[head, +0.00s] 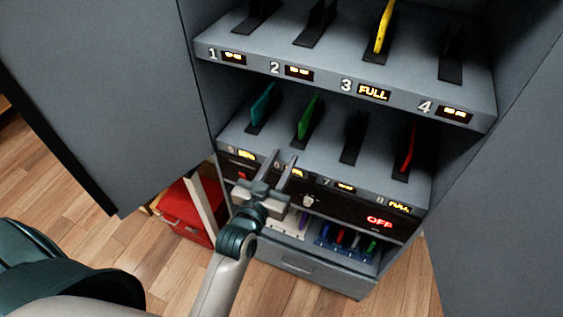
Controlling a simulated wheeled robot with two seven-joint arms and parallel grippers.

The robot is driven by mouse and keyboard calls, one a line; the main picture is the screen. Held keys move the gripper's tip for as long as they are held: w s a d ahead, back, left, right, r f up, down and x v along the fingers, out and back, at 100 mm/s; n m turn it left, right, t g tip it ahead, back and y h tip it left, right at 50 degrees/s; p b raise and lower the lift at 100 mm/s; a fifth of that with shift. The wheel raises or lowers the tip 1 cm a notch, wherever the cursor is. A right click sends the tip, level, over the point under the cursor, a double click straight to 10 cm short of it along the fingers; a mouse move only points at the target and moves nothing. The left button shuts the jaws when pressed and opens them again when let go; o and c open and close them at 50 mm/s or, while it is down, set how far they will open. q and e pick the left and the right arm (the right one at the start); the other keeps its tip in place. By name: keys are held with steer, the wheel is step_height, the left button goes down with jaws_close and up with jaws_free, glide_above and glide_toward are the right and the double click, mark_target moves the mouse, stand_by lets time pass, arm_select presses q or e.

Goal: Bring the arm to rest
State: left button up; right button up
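My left gripper (280,172) is in front of the grey cabinet's second shelf, near the labels of slots 6 and 7. Its two fingers are apart, with nothing visible between them. My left arm comes up from the bottom of the head view. My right gripper is not in view.
The grey cabinet (215,97) has open doors at both sides. Its upper shelf holds a yellow phone (384,27); the second shelf holds teal (263,103), green (307,118) and red (409,147) ones. A drawer (300,268) and a red box (183,222) are low down.

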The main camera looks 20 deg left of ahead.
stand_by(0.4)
arm_select(q)
steer(key=s+f+m+g+h, duration=0.1)
steer(key=s+f+g, duration=0.6)
steer(key=s+f, duration=0.35)
steer(key=s+a+f+g+y, duration=0.1)
steer(key=s+a+f+g, duration=0.2)
steer(key=s, duration=0.6)
steer(key=s+f+g, duration=0.3)
steer(key=s+g, duration=0.1)
steer(key=s, duration=0.5)
step_height(320, 180, down, 28)
steer(key=s+g, duration=0.1)
steer(key=g, duration=0.1)
steer(key=s+a+f+m+g+b, duration=0.1)
steer(key=s+a+f, duration=0.2)
steer(key=s+f, duration=1.5)
steer(key=shift+s+f+y+b, duration=0.3)
steer(key=shift+s+f+b, duration=0.1)
steer(key=shift+f, duration=0.4)
